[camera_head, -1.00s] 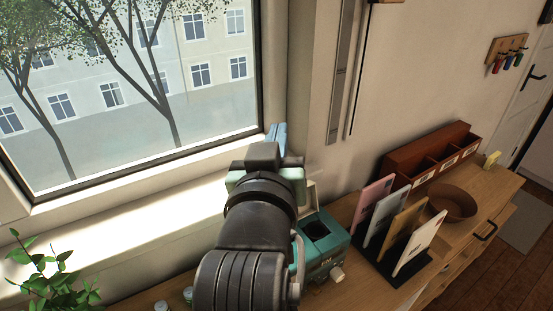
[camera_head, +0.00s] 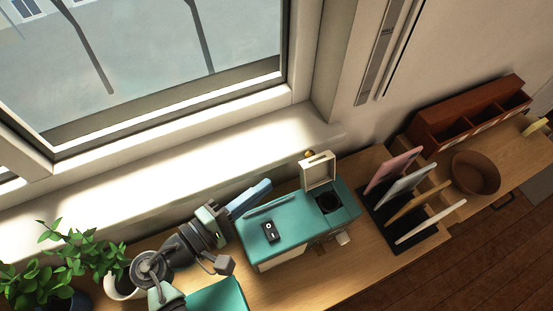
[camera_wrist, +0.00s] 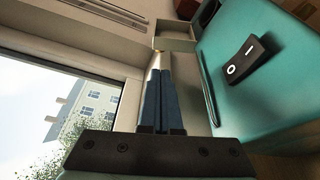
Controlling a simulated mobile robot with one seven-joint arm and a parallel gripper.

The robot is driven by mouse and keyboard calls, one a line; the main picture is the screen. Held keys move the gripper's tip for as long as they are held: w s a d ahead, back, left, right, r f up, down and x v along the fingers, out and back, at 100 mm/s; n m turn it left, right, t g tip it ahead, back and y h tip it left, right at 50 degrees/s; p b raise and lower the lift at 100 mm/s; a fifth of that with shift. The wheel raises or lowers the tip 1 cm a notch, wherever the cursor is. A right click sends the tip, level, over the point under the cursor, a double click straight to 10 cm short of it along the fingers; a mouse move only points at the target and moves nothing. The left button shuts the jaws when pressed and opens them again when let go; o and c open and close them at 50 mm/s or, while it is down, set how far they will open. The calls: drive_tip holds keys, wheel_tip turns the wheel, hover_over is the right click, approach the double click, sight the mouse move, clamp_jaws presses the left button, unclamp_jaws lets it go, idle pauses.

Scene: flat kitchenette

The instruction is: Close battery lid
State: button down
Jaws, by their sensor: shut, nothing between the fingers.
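A teal device (camera_head: 285,228) stands on the wooden counter. Its cream battery lid (camera_head: 319,170) stands open, upright at the back edge of a dark compartment (camera_head: 329,202) in the device's right end. The lid also shows at the top of the wrist view (camera_wrist: 176,31). My gripper (camera_head: 268,184) is shut and empty, its blue fingers beside the device's back left side, left of the lid and apart from it. In the wrist view, the fingertips (camera_wrist: 160,58) point toward the lid.
The window sill and wall run close behind the device. A black switch (camera_head: 270,231) is on its top. A rack of upright cards (camera_head: 400,229), a brown bowl (camera_head: 476,173) and a wooden organizer (camera_head: 452,125) stand to the right. A plant (camera_head: 68,262) stands left.

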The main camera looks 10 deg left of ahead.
sight(304, 173)
drive_tip(key=p+x, duration=0.2)
drive_tip(key=x, duration=0.7)
drive_tip(key=shift+s+d+r+m+t+b, duration=0.1)
drive_tip(key=shift+s+d+m+t+b, duration=0.2)
drive_tip(key=shift+m+b, duration=0.7)
drive_tip(key=b, duration=0.2)
drive_tip(key=m+b, duration=0.1)
drive_tip(key=b, duration=0.1)
drive_tip(key=shift+s+d+t, duration=0.2)
drive_tip(key=shift+s+t, duration=0.1)
drive_tip(key=m+b, duration=0.1)
drive_tip(key=b, duration=0.1)
drive_tip(key=s+d+r+m+h+b, duration=0.1)
drive_tip(key=b, duration=0.1)
drive_tip(key=shift+s+m+t, duration=0.15)
drive_tip(key=shift+m+t, duration=0.15)
drive_tip(key=shift+m, duration=0.1)
drive_tip(key=shift+s+d+r+b, duration=0.15)
drive_tip(key=shift+s+r+b, duration=0.1)
drive_tip(key=shift+s+b, duration=0.15)
drive_tip(key=shift+s+d+r+b, duration=0.15)
drive_tip(key=shift+s+d+b, duration=0.2)
drive_tip(key=shift+s, duration=0.2)
drive_tip(key=shift+s+d, duration=0.15)
